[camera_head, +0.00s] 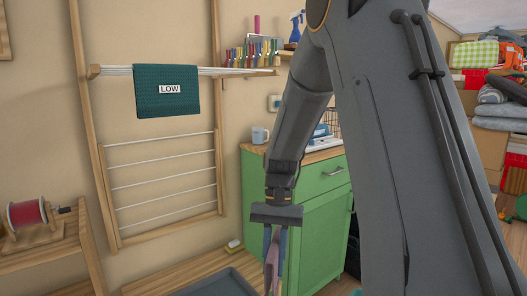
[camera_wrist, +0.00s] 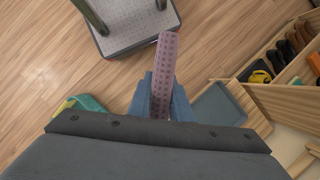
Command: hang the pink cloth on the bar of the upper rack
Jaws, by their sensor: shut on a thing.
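My gripper (camera_head: 275,245) points down in front of the green cabinet, shut on the pink cloth (camera_head: 276,272). In the wrist view the cloth (camera_wrist: 166,52) is a narrow, dotted pink-mauve strip between the blue fingers (camera_wrist: 162,98), its far end sticking out beyond them. A wooden rack (camera_head: 103,165) stands against the wall at the left. Its upper part has pale bars (camera_head: 232,71) standing out from the wall. A dark teal cloth (camera_head: 166,103) with a white "LOW" label hangs over them on the left; their right stretch is bare. The cloth is well below and right of these bars.
Several thin rods (camera_head: 165,188) cross the rack's lower part. The green cabinet (camera_head: 316,225) carries a mug (camera_head: 260,135). A wooden stand with a red spool (camera_head: 27,214) is at the left. A grey tray (camera_head: 215,286) lies low in front. My arm hides much of the right side.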

